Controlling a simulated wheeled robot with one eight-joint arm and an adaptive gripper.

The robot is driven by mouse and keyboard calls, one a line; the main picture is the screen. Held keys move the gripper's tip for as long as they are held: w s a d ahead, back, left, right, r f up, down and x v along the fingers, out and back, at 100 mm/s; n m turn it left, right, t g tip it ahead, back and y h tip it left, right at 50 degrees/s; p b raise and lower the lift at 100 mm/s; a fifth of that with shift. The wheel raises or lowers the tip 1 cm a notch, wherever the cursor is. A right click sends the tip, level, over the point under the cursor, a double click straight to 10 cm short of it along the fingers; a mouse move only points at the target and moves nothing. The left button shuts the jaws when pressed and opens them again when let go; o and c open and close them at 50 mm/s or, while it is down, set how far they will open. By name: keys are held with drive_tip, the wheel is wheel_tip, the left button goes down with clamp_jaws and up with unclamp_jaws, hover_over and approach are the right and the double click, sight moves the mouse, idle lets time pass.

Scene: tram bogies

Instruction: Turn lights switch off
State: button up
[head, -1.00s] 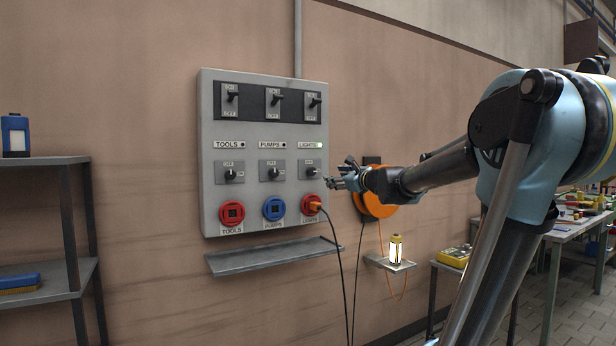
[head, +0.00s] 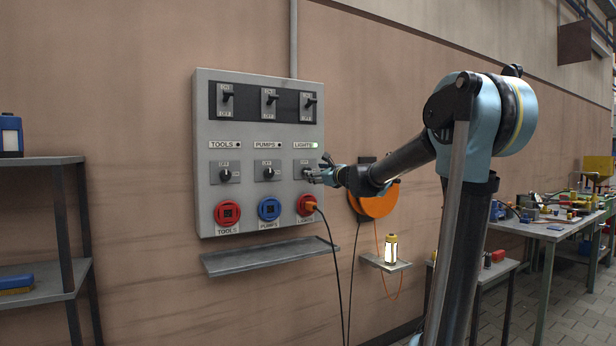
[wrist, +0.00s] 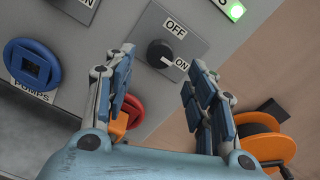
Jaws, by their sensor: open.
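The lights switch (head: 307,173) is a black rotary knob on a grey plate, below the LIGHTS label and its lit green lamp (head: 316,145). In the wrist view the knob (wrist: 159,54) has OFF and ON marks, and its pointer is toward ON. My gripper (head: 322,175) is at the right part of the grey panel (head: 205,130), close to this switch and partly over it in the head view. In the wrist view my gripper (wrist: 160,85) is open, its fingers apart and empty, with the knob ahead between them. Contact with the knob is not visible.
The tools knob (head: 225,175) and pumps knob (head: 268,174) are to the left. An orange plug (head: 311,207) with a black cable sits in the red lights socket. An orange reel (head: 380,200) hangs to the right. A lit lantern (head: 390,248) stands on a small shelf.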

drive_tip(key=x, duration=0.6)
drive_tip(key=shift+w+a, duration=0.25)
drive_tip(key=c, duration=1.1)
drive_tip(key=shift+o, duration=0.2)
